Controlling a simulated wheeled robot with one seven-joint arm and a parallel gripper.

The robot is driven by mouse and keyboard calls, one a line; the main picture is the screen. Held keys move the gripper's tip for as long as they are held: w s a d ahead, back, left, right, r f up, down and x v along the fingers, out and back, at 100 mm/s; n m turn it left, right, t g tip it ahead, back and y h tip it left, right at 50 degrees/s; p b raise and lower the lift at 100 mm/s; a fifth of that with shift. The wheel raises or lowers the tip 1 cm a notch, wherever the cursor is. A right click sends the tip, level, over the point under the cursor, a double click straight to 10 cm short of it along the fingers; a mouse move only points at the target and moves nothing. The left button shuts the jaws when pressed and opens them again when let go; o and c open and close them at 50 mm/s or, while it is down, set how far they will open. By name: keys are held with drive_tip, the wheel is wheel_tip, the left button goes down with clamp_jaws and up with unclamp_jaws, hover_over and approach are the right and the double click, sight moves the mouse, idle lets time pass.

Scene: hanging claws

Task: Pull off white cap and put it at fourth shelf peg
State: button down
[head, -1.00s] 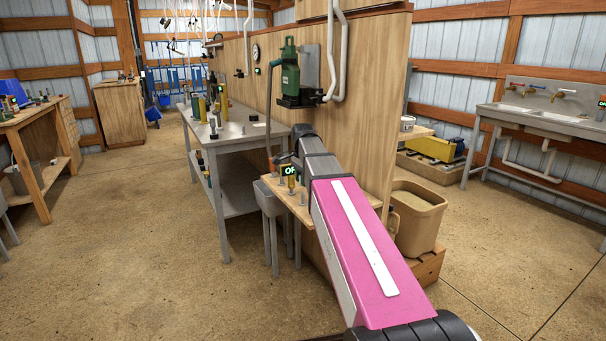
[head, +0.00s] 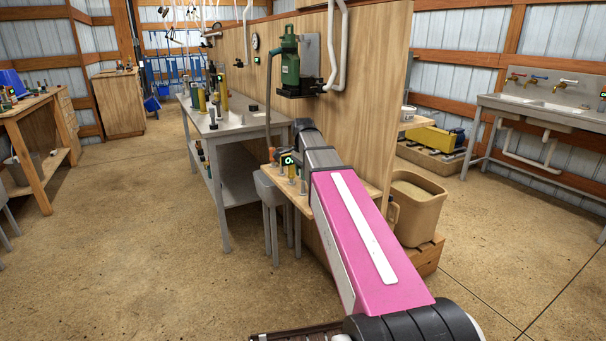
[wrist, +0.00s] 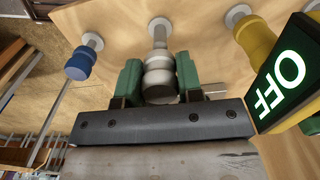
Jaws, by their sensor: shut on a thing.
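In the wrist view, my gripper (wrist: 158,76) has its two green fingers shut on a white cap (wrist: 158,82), one finger on each side. The cap is in line with a grey peg (wrist: 159,36) on a round base on the wooden shelf (wrist: 198,22). I cannot tell whether cap and peg still touch. In the head view, the peg shelf (head: 299,201) is at the end of the partition, beside my arm. The gripper and cap cannot be made out there.
In the wrist view, a blue-capped peg (wrist: 83,63) stands left of my gripper. A yellow item (wrist: 256,36) and a dark "OFF" sign (wrist: 290,75) are close on the right.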

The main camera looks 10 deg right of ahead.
drive_tip(key=shift+f, duration=1.85)
drive_tip(key=c, duration=0.7)
unclamp_jaws()
